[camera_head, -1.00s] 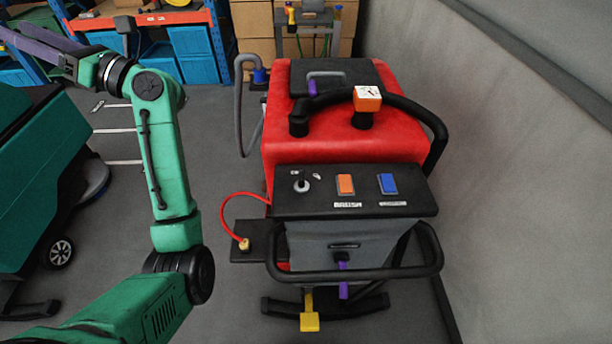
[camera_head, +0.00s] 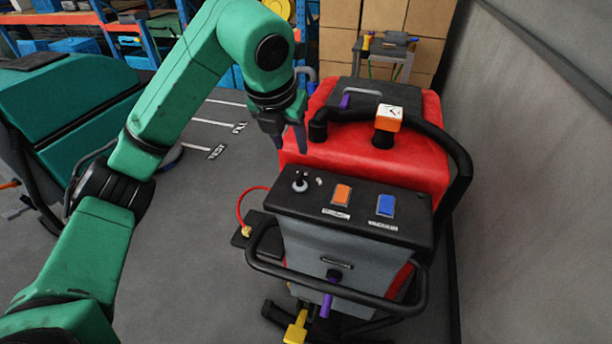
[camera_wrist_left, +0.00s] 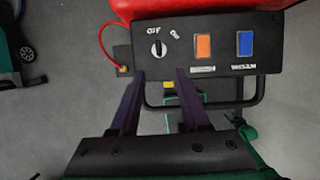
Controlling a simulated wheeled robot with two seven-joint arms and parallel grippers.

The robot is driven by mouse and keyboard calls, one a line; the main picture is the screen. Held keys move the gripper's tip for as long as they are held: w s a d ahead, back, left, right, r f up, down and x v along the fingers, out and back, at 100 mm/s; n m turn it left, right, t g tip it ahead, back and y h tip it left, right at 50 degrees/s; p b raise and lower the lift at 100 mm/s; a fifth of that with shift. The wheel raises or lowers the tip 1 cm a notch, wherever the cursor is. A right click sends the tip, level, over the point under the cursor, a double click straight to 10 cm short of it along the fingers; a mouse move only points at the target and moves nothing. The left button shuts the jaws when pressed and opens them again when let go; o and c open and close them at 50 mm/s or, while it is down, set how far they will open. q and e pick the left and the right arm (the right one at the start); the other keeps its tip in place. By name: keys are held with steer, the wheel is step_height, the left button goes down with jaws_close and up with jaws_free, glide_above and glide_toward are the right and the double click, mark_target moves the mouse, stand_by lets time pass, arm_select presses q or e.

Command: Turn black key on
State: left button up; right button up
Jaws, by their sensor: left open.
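The black key (camera_head: 300,180) sits in a pale round switch at the left end of the black control panel (camera_head: 357,238) on the red scrubber machine (camera_head: 415,162). In the left wrist view the key (camera_wrist_left: 158,47) stands upright in its switch, between the labels OFF and ON, closer to OFF. My left gripper (camera_head: 286,143) points down above and behind the panel's left end, apart from the key. In the left wrist view its two dark fingers (camera_wrist_left: 160,78) are spread with nothing between them, and the key shows beyond their tips. My right gripper is not in view.
An orange switch (camera_head: 342,194) and a blue switch (camera_head: 386,205) are right of the key. A black handle bar (camera_head: 340,297) runs in front of the panel. A red cable (camera_head: 240,207) loops at the left. A teal machine (camera_head: 75,105) stands further left, with open floor between.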

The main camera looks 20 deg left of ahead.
arm_select(q)
steer(key=p, duration=0.1)
glide_toward(299, 175)
steer(key=p+x, duration=0.3)
steer(key=x, duration=0.5)
steer(key=shift+w+f, duration=0.2)
steer(key=shift+f, duration=0.1)
steer(key=shift+w+f, duration=0.1)
steer(key=shift+f, duration=0.2)
jaws_close()
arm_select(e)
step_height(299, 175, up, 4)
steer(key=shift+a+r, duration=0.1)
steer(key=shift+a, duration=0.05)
